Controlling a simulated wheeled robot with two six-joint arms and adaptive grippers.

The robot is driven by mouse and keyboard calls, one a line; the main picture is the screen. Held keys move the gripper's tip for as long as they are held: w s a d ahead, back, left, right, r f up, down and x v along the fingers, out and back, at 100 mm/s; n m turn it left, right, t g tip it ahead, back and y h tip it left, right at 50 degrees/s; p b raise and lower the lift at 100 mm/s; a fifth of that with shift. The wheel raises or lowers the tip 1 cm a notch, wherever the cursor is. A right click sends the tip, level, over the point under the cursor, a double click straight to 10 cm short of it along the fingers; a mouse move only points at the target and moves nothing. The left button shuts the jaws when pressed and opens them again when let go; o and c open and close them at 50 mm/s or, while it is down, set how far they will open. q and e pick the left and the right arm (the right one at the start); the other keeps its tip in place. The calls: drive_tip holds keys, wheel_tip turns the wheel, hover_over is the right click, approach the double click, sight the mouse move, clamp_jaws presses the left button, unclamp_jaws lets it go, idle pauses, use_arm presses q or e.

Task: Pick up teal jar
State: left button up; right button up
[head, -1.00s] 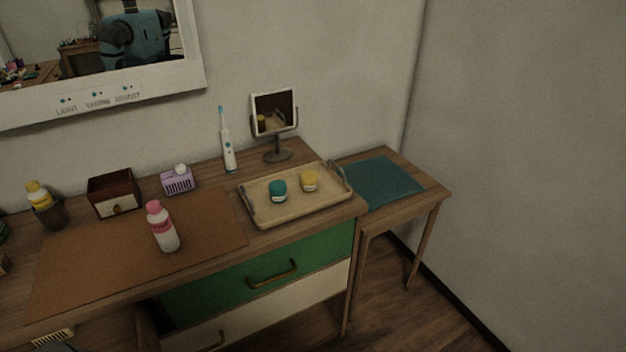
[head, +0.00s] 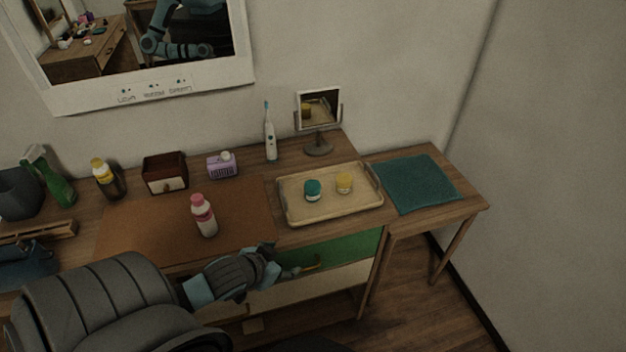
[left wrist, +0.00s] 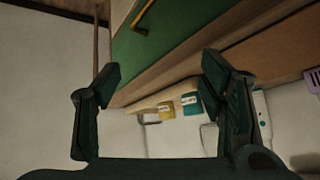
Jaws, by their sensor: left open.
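The teal jar (head: 312,190) stands on a light wooden tray (head: 290,215) at the right end of the desk, left of a yellow jar (head: 344,183). In the left wrist view the teal jar (left wrist: 190,104) shows between the fingers, nearer the right one, beside the yellow jar (left wrist: 166,110). My left gripper (head: 276,262) is in front of the desk's drawers, below and apart from the tray. In the left wrist view its fingers (left wrist: 160,82) are spread and empty. My right gripper is not in view.
A pink-capped bottle (head: 203,215) stands on the brown mat (head: 150,228). A small mirror (head: 318,125) and an electric toothbrush (head: 270,138) stand behind the tray. A teal cloth (head: 415,183) lies on the side table. The green drawer (head: 345,252) is below the tray.

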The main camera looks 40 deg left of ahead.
sight(307, 191)
use_arm(q)
drive_tip(key=w+a+r+t+b, duration=0.1)
drive_tip(key=w+a+b, duration=0.1)
drive_tip(key=w+a, duration=0.1)
drive_tip(key=w+a+r+t+h+b, duration=0.1)
drive_tip(key=w+a+r+b, duration=0.1)
drive_tip(key=w, duration=0.3)
drive_tip(key=w+a+r+t+b, duration=0.2)
drive_tip(key=w+a, duration=0.1)
drive_tip(key=w, duration=0.1)
drive_tip(key=shift+w+a+r+h, duration=0.2)
drive_tip(key=shift+a+h, duration=0.1)
drive_tip(key=shift+a, duration=0.1)
drive_tip(key=b+x, duration=0.1)
drive_tip(key=x, duration=0.1)
drive_tip(key=b+x, duration=0.2)
drive_tip(key=shift+w, duration=0.4)
drive_tip(key=b+x, duration=0.2)
drive_tip(key=x, duration=0.3)
drive_tip(key=shift+w+d, duration=0.1)
drive_tip(key=shift+w, duration=0.2)
drive_tip(key=shift+w+f, duration=0.15)
drive_tip(key=shift+w, duration=0.2)
drive_tip(key=shift+s, duration=0.15)
drive_tip(key=c, duration=1.3)
